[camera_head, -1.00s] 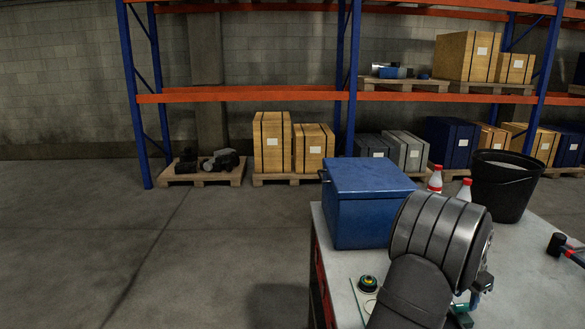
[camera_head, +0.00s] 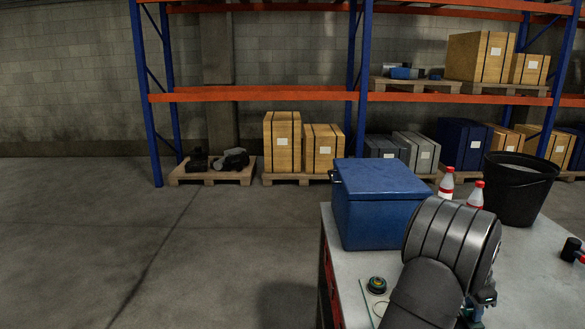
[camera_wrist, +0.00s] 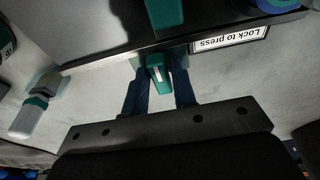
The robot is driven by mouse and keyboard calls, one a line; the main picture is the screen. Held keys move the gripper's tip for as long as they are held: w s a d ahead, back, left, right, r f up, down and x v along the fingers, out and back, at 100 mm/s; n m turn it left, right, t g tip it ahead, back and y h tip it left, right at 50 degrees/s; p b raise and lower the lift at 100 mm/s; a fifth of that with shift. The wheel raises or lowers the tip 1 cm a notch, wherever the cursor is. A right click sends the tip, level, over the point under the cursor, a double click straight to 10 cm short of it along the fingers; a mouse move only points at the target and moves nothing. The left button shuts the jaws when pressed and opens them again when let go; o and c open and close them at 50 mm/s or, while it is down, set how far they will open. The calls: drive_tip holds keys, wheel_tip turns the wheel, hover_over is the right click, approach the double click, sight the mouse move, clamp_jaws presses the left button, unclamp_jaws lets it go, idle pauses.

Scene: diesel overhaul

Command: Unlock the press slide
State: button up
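In the wrist view, the two blue fingers of my gripper (camera_wrist: 161,88) stand on either side of a teal handle (camera_wrist: 160,72) with a light strip on it. I cannot tell whether they press on it or have small gaps beside it. A dark edge above carries an upside-down label, "Lock to press" (camera_wrist: 229,39). A second teal piece (camera_wrist: 165,12) lies on the surface above that edge. In the head view, my dark wrist hides most of the press area. Only part of my gripper (camera_head: 484,298) and bits of teal show at the lower right.
A blue box (camera_head: 380,208) stands on the pale worktop (camera_head: 350,268). A black bucket (camera_head: 518,190), red-and-white bottles (camera_head: 446,183) and a mallet (camera_head: 571,249) are towards the right. A round dark-and-green button (camera_head: 376,285) is near the left edge. Another teal-and-grey part (camera_wrist: 38,104) lies left in the wrist view.

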clamp_jaws()
drive_tip(key=n, duration=0.3)
drive_tip(key=shift+s+t, duration=0.1)
drive_tip(key=shift+t, duration=0.2)
drive_tip(key=shift+n, duration=0.9)
